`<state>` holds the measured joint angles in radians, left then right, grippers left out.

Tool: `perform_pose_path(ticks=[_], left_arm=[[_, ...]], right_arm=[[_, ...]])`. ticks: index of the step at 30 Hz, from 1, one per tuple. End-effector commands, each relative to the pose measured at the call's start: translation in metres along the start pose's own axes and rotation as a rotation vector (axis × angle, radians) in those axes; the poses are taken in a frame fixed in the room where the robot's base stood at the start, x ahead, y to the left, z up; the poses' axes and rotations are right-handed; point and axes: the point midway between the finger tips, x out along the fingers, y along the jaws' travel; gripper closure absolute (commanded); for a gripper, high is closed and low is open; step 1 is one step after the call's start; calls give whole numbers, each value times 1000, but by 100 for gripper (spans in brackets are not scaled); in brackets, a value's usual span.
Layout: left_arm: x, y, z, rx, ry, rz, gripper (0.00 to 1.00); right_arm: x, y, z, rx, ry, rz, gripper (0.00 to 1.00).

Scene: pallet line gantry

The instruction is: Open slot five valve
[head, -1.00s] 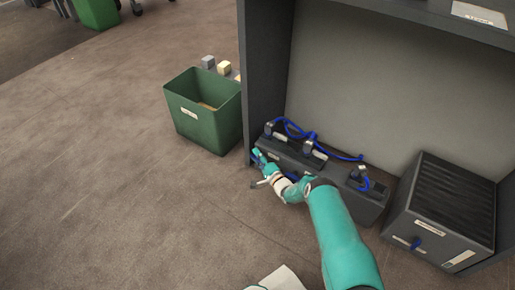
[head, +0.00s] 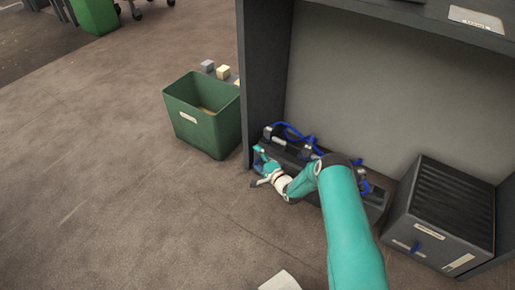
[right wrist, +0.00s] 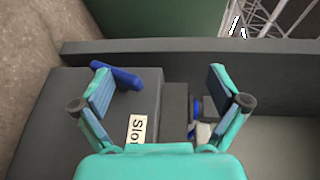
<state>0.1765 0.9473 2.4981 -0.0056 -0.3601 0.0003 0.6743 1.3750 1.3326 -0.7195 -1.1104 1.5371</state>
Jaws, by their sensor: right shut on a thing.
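A dark grey valve unit (head: 374,207) with blue hoses (head: 288,128) lies low inside the grey frame, partly hidden by my right arm. My right gripper (head: 262,160) is at its left front end. In the right wrist view my right gripper (right wrist: 160,88) has its fingers well apart over the unit, with a blue valve handle (right wrist: 126,77) against the left finger. I take the gripper as shut on this handle, though the contact on the other finger is unclear. A label reading "Slo…" (right wrist: 137,128) is partly hidden, its number unreadable. My left gripper is out of view.
A green bin (head: 208,130) stands left of the grey frame post (head: 258,75), with small blocks (head: 223,72) behind it. A dark ridged box (head: 440,225) with a small blue part stands to the right of the unit.

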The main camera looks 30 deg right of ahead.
Motion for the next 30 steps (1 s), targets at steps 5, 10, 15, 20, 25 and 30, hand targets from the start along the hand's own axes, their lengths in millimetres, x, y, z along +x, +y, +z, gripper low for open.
perform_pose_path(ticks=[5,10,15,20,25,30], left_arm=[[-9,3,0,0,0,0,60],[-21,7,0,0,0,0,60],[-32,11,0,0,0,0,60],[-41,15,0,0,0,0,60],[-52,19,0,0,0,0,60],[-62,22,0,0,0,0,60]], right_arm=[[0,-18,1,-9,-2,-23,37],[-8,-27,3,-9,-2,-24,57],[-17,-34,5,-9,-1,-22,61],[-26,-37,7,-5,0,-14,61],[-35,-44,10,-4,0,-11,61],[-44,-51,12,-3,1,-9,61]])
